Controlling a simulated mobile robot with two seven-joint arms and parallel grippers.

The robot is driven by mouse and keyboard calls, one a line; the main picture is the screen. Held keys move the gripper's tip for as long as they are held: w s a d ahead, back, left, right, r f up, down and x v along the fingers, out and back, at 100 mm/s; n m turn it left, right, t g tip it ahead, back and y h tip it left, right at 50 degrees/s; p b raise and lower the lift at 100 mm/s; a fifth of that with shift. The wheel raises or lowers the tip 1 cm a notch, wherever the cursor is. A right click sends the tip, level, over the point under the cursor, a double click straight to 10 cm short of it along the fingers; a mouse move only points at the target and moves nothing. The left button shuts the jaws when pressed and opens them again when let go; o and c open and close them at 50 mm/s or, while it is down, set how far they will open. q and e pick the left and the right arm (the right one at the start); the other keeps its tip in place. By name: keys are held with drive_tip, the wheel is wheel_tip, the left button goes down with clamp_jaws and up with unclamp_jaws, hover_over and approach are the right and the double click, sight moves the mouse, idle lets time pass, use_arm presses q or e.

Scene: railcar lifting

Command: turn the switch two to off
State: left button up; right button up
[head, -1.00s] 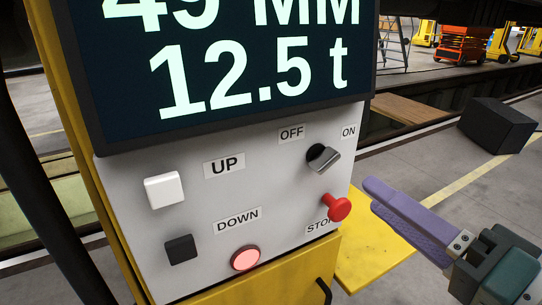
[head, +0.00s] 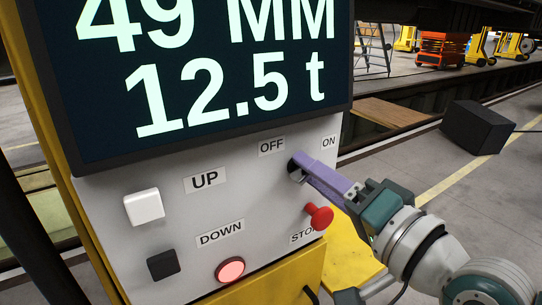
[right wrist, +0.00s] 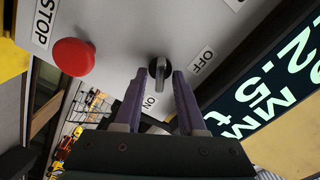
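The rotary switch (head: 295,174) sits on the grey control panel below the OFF and ON labels. In the head view my purple fingers mostly hide it. In the right wrist view its dark base and grey lever (right wrist: 160,76) show clearly, with the lever pointing toward the ON label (right wrist: 149,102). The OFF label (right wrist: 202,60) is to its right there. My right gripper (head: 305,172) is at the switch; in the right wrist view its two fingers (right wrist: 155,82) are open, one on each side of the lever, with gaps visible. My left gripper is not in view.
The red STOP button (head: 320,216) sticks out just below the right fingers. A white UP button (head: 144,207), a black button (head: 163,265) and a lit red button (head: 230,270) are on the same panel. The display (head: 200,75) overhangs above.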

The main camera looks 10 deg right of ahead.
clamp_jaws()
idle(0.4)
drive_tip(key=shift+n, duration=0.4)
drive_tip(key=n, duration=0.5)
drive_tip(key=n+p, duration=0.1)
drive_tip(key=n, duration=0.5)
drive_tip(key=shift+a+r+p, duration=0.15)
drive_tip(key=shift+a+p, duration=0.05)
drive_tip(key=shift+p, duration=0.1)
idle(0.3)
drive_tip(key=shift+o, duration=0.6)
unclamp_jaws()
drive_tip(key=shift+s, duration=0.1)
